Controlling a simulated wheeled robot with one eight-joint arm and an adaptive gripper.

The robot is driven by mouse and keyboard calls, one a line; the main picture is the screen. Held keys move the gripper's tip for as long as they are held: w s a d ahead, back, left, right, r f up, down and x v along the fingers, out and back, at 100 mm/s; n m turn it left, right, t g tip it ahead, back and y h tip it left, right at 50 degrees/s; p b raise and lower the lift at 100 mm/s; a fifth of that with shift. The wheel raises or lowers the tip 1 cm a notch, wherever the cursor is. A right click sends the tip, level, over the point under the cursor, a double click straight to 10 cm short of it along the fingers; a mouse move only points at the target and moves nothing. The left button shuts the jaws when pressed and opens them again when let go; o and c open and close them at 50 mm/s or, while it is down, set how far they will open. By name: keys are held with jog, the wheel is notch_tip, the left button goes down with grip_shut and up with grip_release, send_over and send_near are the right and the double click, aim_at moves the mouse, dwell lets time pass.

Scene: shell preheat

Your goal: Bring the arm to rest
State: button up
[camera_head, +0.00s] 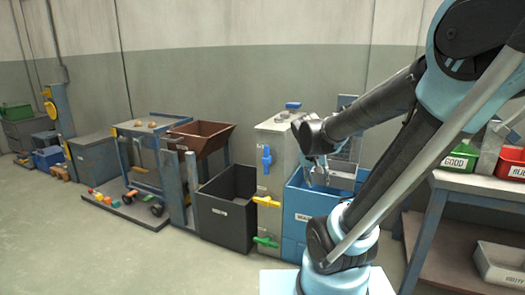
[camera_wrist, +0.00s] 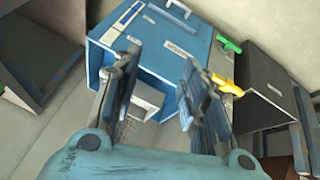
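My arm comes in from the right in the head view, bent at the elbow. My gripper (camera_head: 320,178) hangs over the blue box with a white label (camera_head: 305,235), partly hidden by my arm. In the wrist view my gripper (camera_wrist: 160,62) has its two fingers spread apart with nothing visible between them. The blue box (camera_wrist: 150,30) lies beyond the fingertips there. I cannot tell whether the fingers touch anything.
A dark bin (camera_head: 226,215) and a post with blue, yellow and green handles (camera_head: 272,150) stand left of the blue box. A bench (camera_head: 480,186) with green (camera_head: 458,160) and red bins (camera_head: 511,165) is at right. Floor at left front is clear.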

jog(key=s+f+n+g+y, duration=0.1)
jog(key=s+f, duration=0.1)
jog(key=s, duration=0.6)
jog(key=s+a+f+n+g+y, duration=0.1)
jog(key=s+f+y, duration=0.1)
jog(key=s, duration=0.6)
jog(key=shift+a+f, duration=0.2)
jog(key=shift+f, duration=0.55)
jog(key=shift+w, duration=0.1)
jog(key=shift+w+f, duration=0.2)
jog(key=shift+w, duration=0.25)
